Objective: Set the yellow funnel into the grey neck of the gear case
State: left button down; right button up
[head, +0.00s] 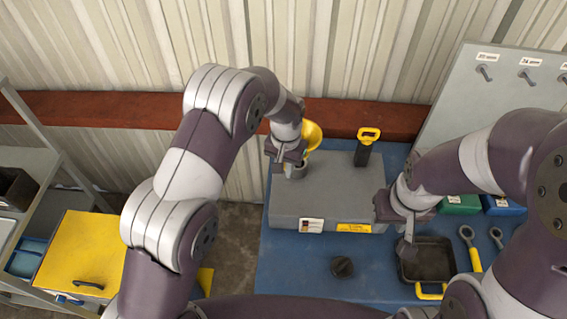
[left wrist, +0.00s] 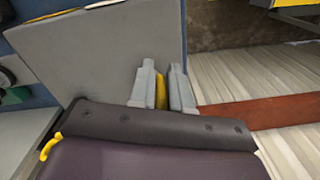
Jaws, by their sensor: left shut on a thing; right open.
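The yellow funnel (head: 313,134) shows behind my left gripper (head: 287,158) in the head view, over the back left of the grey gear case (head: 335,190). My left gripper is shut on it; in the left wrist view a yellow strip of the funnel (left wrist: 160,92) lies between the two fingers (left wrist: 165,90). The grey neck (head: 297,171) shows just below the gripper, partly covered. I cannot tell whether the funnel's spout is inside the neck or above it. My right gripper (head: 405,243) is open, low over the black pan's left side.
A yellow-handled black stick (head: 367,146) stands at the case's back. A black cap (head: 342,266) lies on the blue bench (head: 290,268). The black pan (head: 430,262), wrenches (head: 470,245) and small bins (head: 460,204) are at right. A pegboard (head: 500,100) stands behind; a shelf is far left.

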pick_arm(q)
jog(key=shift+w+d+f, duration=0.15)
jog(key=shift+s, duration=0.25)
jog(key=shift+w, duration=0.45)
pick_arm(e)
jog(key=shift+w+f, duration=0.1)
jog(key=shift+w, duration=0.1)
pick_arm(q)
jog(key=shift+s, duration=0.1)
pick_arm(e)
jog(key=shift+s, duration=0.15)
jog(key=shift+f, duration=0.1)
pick_arm(q)
jog(key=shift+f+b, duration=2.15)
jog(key=shift+f, duration=0.75)
pick_arm(e)
jog(key=shift+f, duration=1.95)
